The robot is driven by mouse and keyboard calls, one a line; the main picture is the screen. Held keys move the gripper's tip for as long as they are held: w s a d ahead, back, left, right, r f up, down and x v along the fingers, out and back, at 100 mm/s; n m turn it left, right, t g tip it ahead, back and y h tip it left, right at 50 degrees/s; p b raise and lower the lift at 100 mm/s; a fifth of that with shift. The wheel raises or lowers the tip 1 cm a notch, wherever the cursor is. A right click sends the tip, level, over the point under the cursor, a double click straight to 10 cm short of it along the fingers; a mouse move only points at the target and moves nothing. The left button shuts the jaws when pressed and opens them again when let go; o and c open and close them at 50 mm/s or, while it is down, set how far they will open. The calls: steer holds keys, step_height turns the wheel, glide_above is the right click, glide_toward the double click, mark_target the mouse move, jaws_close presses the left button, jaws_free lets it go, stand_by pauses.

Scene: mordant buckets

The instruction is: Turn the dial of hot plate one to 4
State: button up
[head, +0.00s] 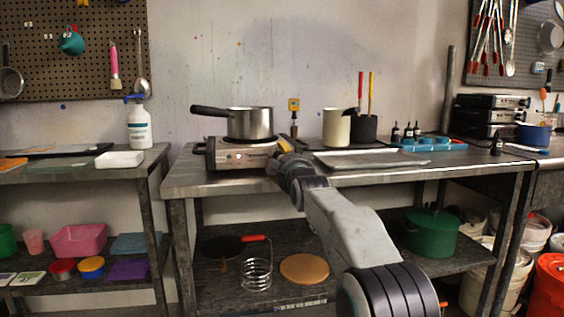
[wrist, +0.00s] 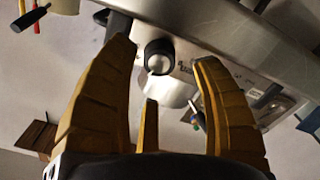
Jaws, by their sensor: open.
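A hot plate (head: 222,158) with a steel front panel stands on the left of the middle steel table, a saucepan (head: 252,124) on top. My gripper (head: 280,153) is at the right end of its front. The dial is hidden behind my gripper in the head view. In the wrist view, the dial (wrist: 158,57), black with a pale round face, lies between the yellow fingertips of my open gripper (wrist: 165,54). A gap shows on both sides of it. I cannot read its setting or any number label.
A metal tray (head: 374,159) lies right of my gripper. Behind it stand a cream pot (head: 336,127) and a black pot (head: 363,129) with utensils. A blue tray (head: 411,145) with small bottles is further right. The saucepan's handle (head: 209,111) points left.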

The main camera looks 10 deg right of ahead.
steer(key=shift+w, duration=1.35)
steer(key=shift+r, duration=0.1)
steer(key=c, duration=1.2)
steer(key=shift+p, duration=0.35)
steer(key=m+p, duration=0.1)
steer(key=m, duration=0.1)
steer(key=shift+r+m, duration=0.15)
steer(key=shift+m, duration=0.25)
steer(key=shift+m+p, duration=0.8)
steer(key=shift+m, duration=0.5)
